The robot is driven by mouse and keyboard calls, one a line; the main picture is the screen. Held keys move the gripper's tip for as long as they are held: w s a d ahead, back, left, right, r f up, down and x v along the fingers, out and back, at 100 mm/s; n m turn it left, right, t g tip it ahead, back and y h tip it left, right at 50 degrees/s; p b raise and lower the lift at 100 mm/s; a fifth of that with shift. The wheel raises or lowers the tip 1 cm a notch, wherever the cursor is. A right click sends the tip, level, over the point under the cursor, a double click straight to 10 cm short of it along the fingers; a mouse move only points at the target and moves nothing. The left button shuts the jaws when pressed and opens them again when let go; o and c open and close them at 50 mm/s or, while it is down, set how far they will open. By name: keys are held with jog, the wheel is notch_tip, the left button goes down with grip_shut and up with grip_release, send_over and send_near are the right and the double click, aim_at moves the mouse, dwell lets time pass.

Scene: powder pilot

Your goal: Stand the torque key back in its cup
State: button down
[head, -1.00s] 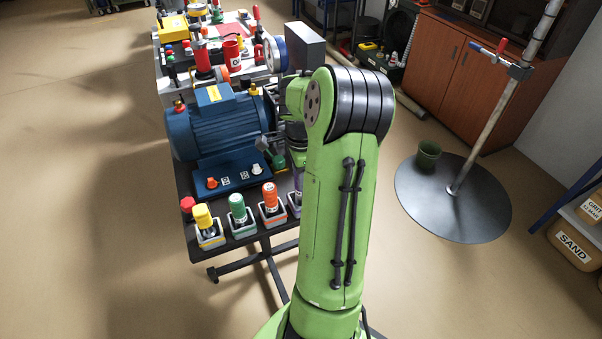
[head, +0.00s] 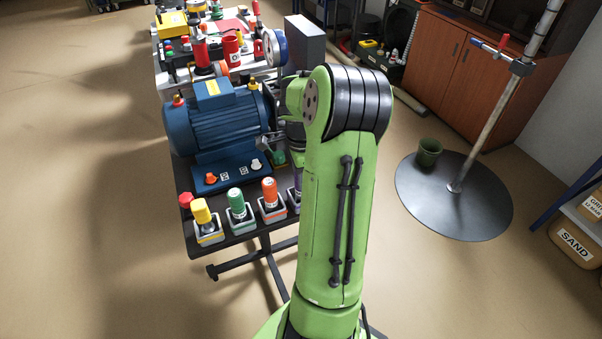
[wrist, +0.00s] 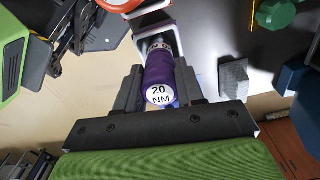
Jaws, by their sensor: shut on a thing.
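The torque key (wrist: 160,78) is purple, with a white "20 NM" label on the end facing the wrist camera. My gripper (wrist: 159,88) is shut on it, with one dark finger on each side. The key's far end points at a pale, square-walled cup (wrist: 150,20) at the top of the wrist view. The two overlap there, and I cannot tell how deep the key's end sits in the cup. In the head view my arm hides the gripper and most of this cup; only a sliver of the cup (head: 293,200) shows at the table's right edge.
Yellow (head: 201,212), green (head: 236,203) and orange (head: 270,193) keys stand in cups along the table's near edge. The yellow one leans a little. A blue motor (head: 215,125) stands behind them. A post on a round base (head: 455,215) stands to the right.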

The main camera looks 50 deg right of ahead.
jog(key=c, duration=0.6)
grip_release()
notch_tip(320, 180, up, 16)
jog(key=p, duration=0.4)
jog(key=shift+f, duration=0.15)
jog(key=a+r+n+t+h+p, duration=0.1)
jog(key=a+r+n, duration=0.2)
jog(key=a+n, duration=0.55)
jog(key=a+r+n+t+h, duration=0.1)
jog(key=a+r+n, duration=0.4)
jog(key=a, duration=0.7)
jog(key=s+a+f+n+t, duration=0.1)
jog(key=s+a+n, duration=0.2)
jog(key=n, duration=0.1)
jog(key=s+a+f+n+t+y, duration=0.1)
jog(key=s+a+n, duration=0.2)
jog(key=a+n, duration=0.1)
jog(key=s+a+f+n+t+y, duration=0.1)
jog(key=s+a+n, duration=0.1)
jog(key=a+n, duration=0.1)
jog(key=shift+s+a+f+n+t, duration=0.15)
jog(key=shift+s+f+n+t, duration=0.2)
jog(key=shift+n, duration=0.2)
